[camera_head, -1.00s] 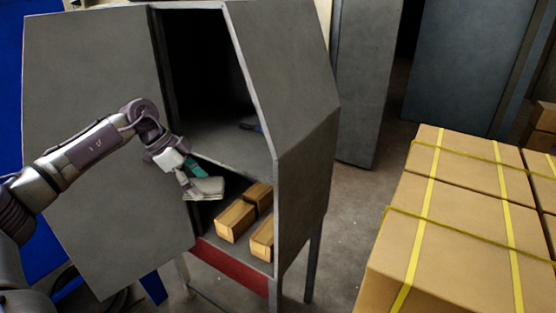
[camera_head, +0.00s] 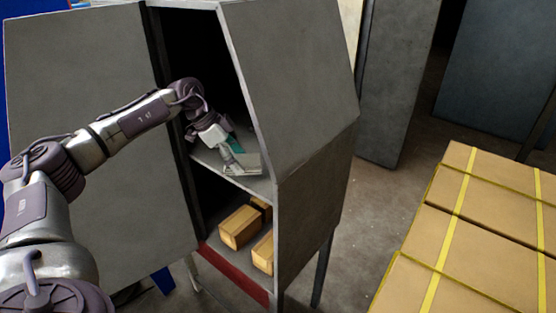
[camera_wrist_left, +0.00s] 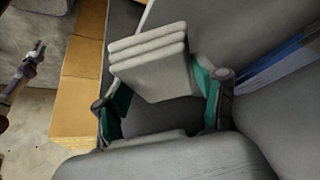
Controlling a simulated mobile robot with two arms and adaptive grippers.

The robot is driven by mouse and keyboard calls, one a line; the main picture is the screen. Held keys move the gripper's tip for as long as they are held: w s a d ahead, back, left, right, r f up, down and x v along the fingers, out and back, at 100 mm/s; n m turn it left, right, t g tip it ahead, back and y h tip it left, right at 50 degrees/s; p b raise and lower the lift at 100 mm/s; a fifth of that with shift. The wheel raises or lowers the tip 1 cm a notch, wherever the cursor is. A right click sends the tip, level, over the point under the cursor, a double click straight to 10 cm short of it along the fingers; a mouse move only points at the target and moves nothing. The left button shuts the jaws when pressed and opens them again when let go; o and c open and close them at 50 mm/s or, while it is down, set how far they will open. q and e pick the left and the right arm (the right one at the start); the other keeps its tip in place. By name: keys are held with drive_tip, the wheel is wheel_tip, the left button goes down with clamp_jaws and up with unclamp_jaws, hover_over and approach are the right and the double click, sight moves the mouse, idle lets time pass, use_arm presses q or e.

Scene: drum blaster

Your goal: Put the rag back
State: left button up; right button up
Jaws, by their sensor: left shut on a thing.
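A folded grey-white rag (camera_head: 248,163) is held in my left gripper (camera_head: 232,150), in the opening of the grey cabinet (camera_head: 316,148), just above its upper shelf (camera_head: 258,185). I cannot tell whether the rag touches the shelf. In the left wrist view the rag (camera_wrist_left: 150,62) shows as a stack of folded layers between the teal fingers of the left gripper (camera_wrist_left: 160,103). What looks like my right gripper (camera_wrist_left: 38,50) shows small at the left of that view, too small to read its jaws.
Wooden blocks (camera_head: 240,228) lie on the lower shelf. Strapped cardboard boxes (camera_head: 495,205) stand at the right. A blue item (camera_wrist_left: 268,66) lies beyond the gripper. The upper compartment's back is dark.

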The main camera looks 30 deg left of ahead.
sight(258, 159)
use_arm(q)
drive_tip(key=w+d, duration=0.1)
drive_tip(key=w+d+p, duration=0.2)
drive_tip(key=d, duration=0.1)
drive_tip(key=shift+w+d+r, duration=0.1)
drive_tip(key=shift+w+r, duration=0.05)
drive_tip(key=shift+r, duration=0.15)
drive_tip(key=w+d, duration=0.1)
drive_tip(key=w+d+p, duration=0.2)
drive_tip(key=shift+w+d+f, duration=0.1)
drive_tip(key=shift+d+f, duration=0.15)
drive_tip(key=shift+f, duration=0.05)
drive_tip(key=shift+d+f, duration=0.1)
drive_tip(key=shift+d, duration=0.05)
drive_tip(key=shift+f+p, duration=0.3)
drive_tip(key=shift+p, duration=0.15)
wheel_tip(258, 159, down, 2)
drive_tip(key=shift+f+p, duration=0.1)
drive_tip(key=shift+p, duration=0.6)
drive_tip(key=shift+f, duration=0.45)
drive_tip(key=o, duration=1.1)
use_arm(e)
wheel_tip(258, 159, up, 7)
drive_tip(key=shift+w+a, duration=0.15)
drive_tip(key=shift+w, duration=0.25)
